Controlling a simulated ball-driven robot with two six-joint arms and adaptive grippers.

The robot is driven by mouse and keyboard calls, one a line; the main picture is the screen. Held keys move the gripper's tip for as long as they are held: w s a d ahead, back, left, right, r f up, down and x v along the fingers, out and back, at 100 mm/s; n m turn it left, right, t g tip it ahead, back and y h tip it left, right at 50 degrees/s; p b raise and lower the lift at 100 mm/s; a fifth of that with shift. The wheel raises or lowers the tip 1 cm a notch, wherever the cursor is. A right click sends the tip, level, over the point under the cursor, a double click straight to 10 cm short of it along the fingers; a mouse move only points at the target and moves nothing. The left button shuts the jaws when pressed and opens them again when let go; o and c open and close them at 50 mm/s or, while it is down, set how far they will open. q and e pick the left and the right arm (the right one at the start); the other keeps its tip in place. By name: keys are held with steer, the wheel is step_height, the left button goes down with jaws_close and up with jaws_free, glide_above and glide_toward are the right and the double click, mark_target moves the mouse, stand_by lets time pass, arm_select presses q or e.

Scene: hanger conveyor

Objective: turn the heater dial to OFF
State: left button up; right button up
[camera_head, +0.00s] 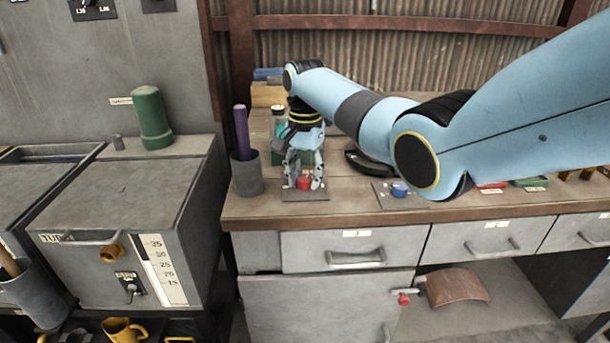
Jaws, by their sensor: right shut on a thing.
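My right gripper (304,184) points down at the workbench, at the end of my blue arm. Its two fingers are shut on a red knob (304,182), one finger on either side. The knob sits on a dark grey plate (318,194) near the bench's front edge. A dark dial (131,289) with a small label is on the front of the grey tub at the left; its setting is too small to read. No readable marking tells which knob is the heater dial. My left gripper is not in view.
A blue knob (399,188) on another plate stands to the right on the workbench (345,208). A grey cup (246,175) with a purple rod stands left of my gripper. Drawers line the bench front.

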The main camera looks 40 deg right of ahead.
steer(key=shift+c, duration=0.8)
